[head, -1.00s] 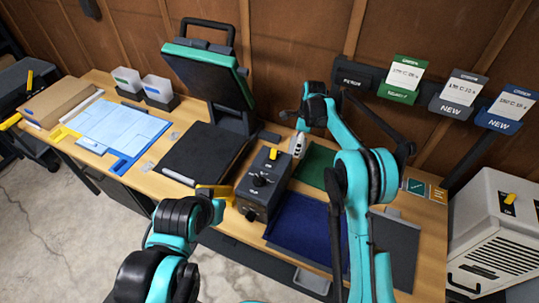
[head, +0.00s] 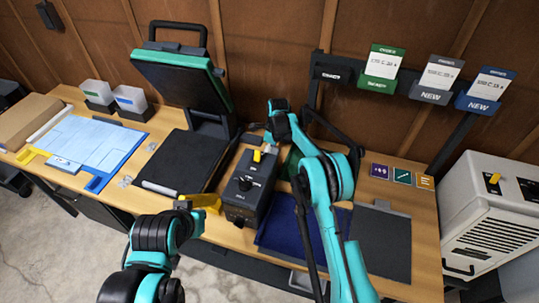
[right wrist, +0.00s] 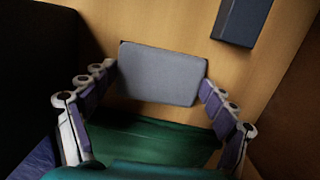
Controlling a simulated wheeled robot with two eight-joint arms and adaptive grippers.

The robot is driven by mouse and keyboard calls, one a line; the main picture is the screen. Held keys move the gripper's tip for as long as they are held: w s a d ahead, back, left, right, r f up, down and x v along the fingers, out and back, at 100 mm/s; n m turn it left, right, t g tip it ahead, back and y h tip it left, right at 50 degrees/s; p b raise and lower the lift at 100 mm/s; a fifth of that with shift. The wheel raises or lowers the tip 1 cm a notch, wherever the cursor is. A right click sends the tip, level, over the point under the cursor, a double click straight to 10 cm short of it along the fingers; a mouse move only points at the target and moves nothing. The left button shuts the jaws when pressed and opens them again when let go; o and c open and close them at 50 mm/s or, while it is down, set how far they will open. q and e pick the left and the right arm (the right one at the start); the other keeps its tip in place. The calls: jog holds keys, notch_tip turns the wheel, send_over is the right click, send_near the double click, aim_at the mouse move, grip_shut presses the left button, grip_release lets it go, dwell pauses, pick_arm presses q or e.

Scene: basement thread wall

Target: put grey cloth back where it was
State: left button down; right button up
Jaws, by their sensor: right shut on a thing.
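The grey cloth (head: 382,245) lies flat at the right end of the bench, with a lighter grey tab at its back edge. In the right wrist view my right gripper (right wrist: 160,80) is shut on a flat grey tab (right wrist: 158,72), its fingers on either side. The tab sits at the edge of a green cloth (right wrist: 150,140), mostly hidden by my right arm in the head view. A blue cloth (head: 280,225) lies between green and grey. My left gripper (head: 200,203) is beside a yellow piece at the bench's front; its fingers are unclear.
A dark control box (head: 248,190) with a yellow switch stands left of the cloths. Small coloured squares (head: 402,177) lie behind the grey cloth. Green, grey and blue label holders (head: 436,95) hang on the wall. A white machine (head: 495,215) stands at the right.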

jog(key=shift+f, duration=0.15)
jog(key=o, duration=1.1)
jog(key=shift+c, duration=0.2)
